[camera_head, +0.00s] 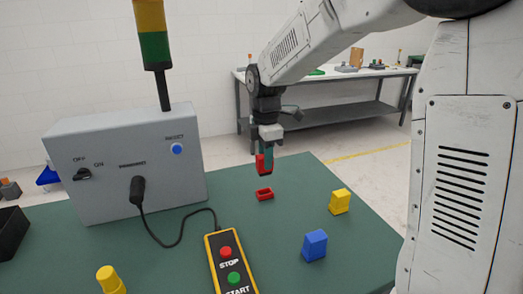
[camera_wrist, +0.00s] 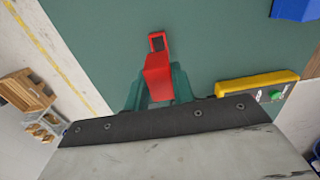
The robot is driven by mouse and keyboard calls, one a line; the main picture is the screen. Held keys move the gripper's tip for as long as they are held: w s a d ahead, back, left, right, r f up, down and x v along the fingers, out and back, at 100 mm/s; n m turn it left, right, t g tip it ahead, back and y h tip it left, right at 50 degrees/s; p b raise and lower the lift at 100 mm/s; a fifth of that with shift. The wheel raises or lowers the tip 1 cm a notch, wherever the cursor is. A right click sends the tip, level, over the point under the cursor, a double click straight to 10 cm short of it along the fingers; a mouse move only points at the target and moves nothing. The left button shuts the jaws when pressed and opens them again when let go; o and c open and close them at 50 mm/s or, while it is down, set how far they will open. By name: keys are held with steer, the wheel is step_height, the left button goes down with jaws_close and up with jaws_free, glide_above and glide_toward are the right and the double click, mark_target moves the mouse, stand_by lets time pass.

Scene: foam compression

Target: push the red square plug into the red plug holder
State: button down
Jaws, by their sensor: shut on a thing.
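The red square plug (camera_head: 260,165) is held upright in my gripper (camera_head: 267,160), above the green table. In the wrist view the plug (camera_wrist: 158,76) sits between the two green fingers of my gripper (camera_wrist: 160,88). The red plug holder (camera_head: 265,194) is a small open-topped red frame on the table, just below the plug in the head view, with a visible gap between them. In the wrist view the holder (camera_wrist: 157,40) shows just beyond the plug's end, partly hidden by it.
A yellow block (camera_head: 340,201) and a blue block (camera_head: 314,245) stand to the right. A yellow control pendant (camera_head: 230,262) with STOP and START buttons lies in front, cabled to a grey box (camera_head: 125,165) at left. A yellow cylinder (camera_head: 110,280) is front left. Table around the holder is clear.

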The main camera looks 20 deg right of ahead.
mark_target(266, 174)
steer(key=shift+w+a+f, duration=0.1)
steer(key=shift+f, duration=2.95)
steer(key=shift+f, duration=0.85)
steer(key=c, duration=1.1)
jaws_free()
steer(key=shift+r, duration=0.1)
steer(key=shift+r, duration=2.9)
step_height(266, 174, up, 8)
steer(key=shift+f, duration=0.1)
